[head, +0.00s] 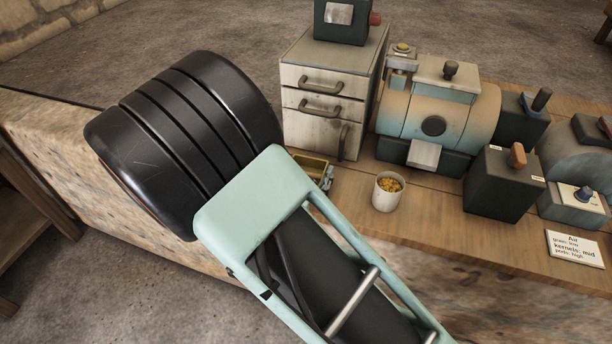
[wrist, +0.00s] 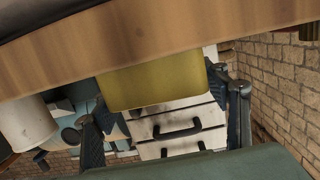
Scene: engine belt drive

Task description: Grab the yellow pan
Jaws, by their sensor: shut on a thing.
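The yellow pan (head: 312,166) is on or just above the wooden bench, in front of the drawer cabinet. In the head view my arm hides much of it. In the wrist view the pan (wrist: 155,85) shows as a plain yellow box face between the two dark fingers of my gripper (wrist: 158,92). My gripper is shut on the pan, one finger at each side. In the head view only a bit of my gripper (head: 327,178) shows at the pan's right end. I cannot tell whether the pan touches the bench.
A white cup (head: 388,196) of yellow kernels stands close to the right of the pan. The drawer cabinet (head: 325,95) stands behind it. A drum machine (head: 436,112), dark boxes with levers and a label card (head: 575,248) fill the bench's right side.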

